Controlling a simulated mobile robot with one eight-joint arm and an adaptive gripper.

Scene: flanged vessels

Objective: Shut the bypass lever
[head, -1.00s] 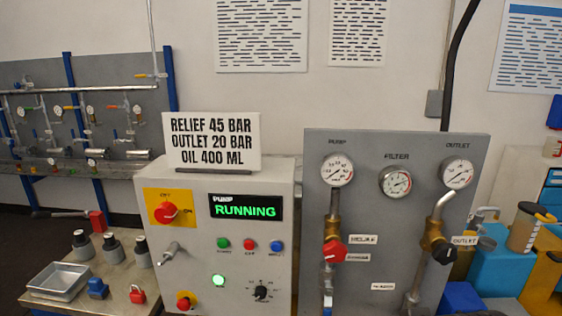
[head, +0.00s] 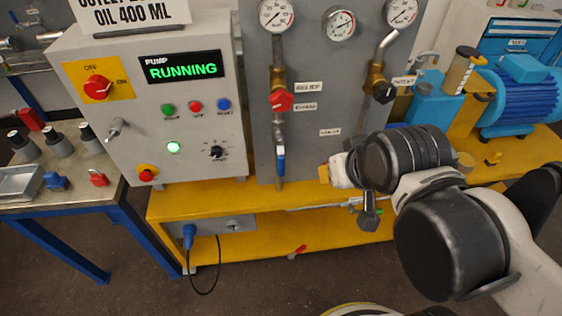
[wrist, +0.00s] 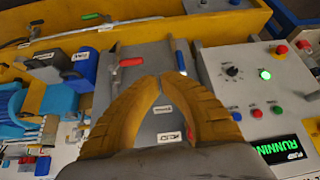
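A blue-handled lever (head: 281,160) hangs straight down along the left pipe of the grey panel. It also shows in the wrist view (wrist: 180,57), near my right finger. A red-handled lever (wrist: 131,62) lies crosswise in the wrist view, near my left finger. In the head view I cannot make it out; my gripper seems to cover that spot. The small labels are too blurred to tell which lever is the bypass. My gripper (wrist: 160,78) has its two yellow fingers together at the tips, with nothing seen between them. It is in front of the panel's lower right in the head view (head: 325,173).
The pump box (head: 150,95) reads RUNNING, left of the panel (head: 340,90). A red relief knob (head: 281,101) and a black outlet knob (head: 384,93) sit above. A yellow bench (head: 190,203) runs below. A blue motor (head: 520,95) stands right.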

